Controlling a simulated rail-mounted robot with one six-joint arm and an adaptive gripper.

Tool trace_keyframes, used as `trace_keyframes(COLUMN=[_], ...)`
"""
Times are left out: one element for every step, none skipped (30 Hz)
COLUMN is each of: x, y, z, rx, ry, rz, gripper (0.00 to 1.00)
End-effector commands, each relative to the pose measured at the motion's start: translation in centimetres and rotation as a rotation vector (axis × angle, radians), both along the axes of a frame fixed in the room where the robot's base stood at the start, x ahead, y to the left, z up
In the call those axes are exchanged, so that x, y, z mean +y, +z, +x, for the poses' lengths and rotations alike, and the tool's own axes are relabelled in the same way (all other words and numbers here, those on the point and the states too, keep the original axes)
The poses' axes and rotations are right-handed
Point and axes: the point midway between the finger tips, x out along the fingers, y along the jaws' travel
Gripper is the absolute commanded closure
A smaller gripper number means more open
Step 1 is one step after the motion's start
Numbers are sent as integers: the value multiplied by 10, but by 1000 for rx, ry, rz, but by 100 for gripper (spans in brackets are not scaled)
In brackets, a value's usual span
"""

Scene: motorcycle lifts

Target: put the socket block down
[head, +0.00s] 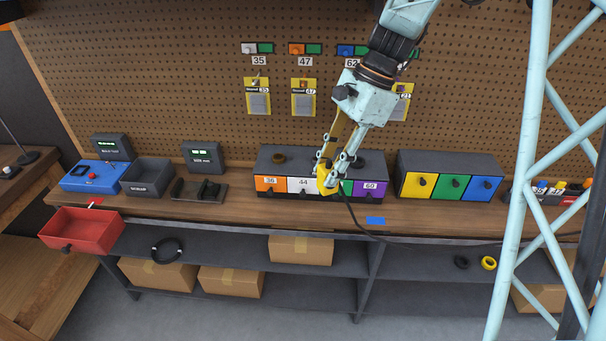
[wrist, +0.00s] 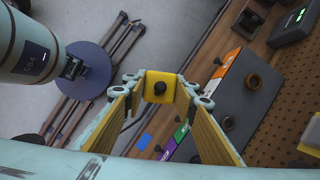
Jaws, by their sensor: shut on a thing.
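The socket block is a small yellow block with a dark round part in its face. My gripper (head: 327,168) is shut on the socket block (head: 326,184), holding it in front of the numbered drawer cabinet (head: 284,158). In the wrist view the socket block (wrist: 153,97) sits between the two fingertips, with one pad touching each side. A dark cable (head: 355,222) hangs from near the block and runs right past the bench edge. A blue patch (head: 376,221) lies on the bench to the right of and below the block, and also shows in the wrist view (wrist: 144,141).
The wooden bench (head: 230,213) has free room in front of the cabinets. A cabinet with yellow, green and blue drawers (head: 450,163) stands to the right. A dark cradle (head: 199,190), a grey bin (head: 148,176) and an open red drawer (head: 82,230) are on the left.

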Motion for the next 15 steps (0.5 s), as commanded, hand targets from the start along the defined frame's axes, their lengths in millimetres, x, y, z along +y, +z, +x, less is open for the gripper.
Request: trace_keyframes(x=[-13, -19, -28, -34, -41, -50, -56, -63, -72, -78, -85, -94, -101, -108, -117], y=[4, 6, 8, 10, 12, 15, 17, 19, 22, 24, 26, 29, 31, 33, 35], z=[0, -1, -2, -3, -3, -4, -5, -5, -6, -7, -8, -8, -9, -10, -11], rx=[-1, -1, -1, -1, -1, -1, -1, -2, -3, -2, -1, -1, -1, -1, -2], ry=[4, 9, 17, 22, 28, 36, 42, 46, 54, 61, 66, 73, 80, 84, 92], rz=[-1, -1, 0, 0, -1, -1, -1, 0, -1, 0, -1, -1, -1, -1, -1], gripper=[89, 89, 89, 89, 89, 89, 89, 89, 89, 89, 89, 89, 89, 89, 89])
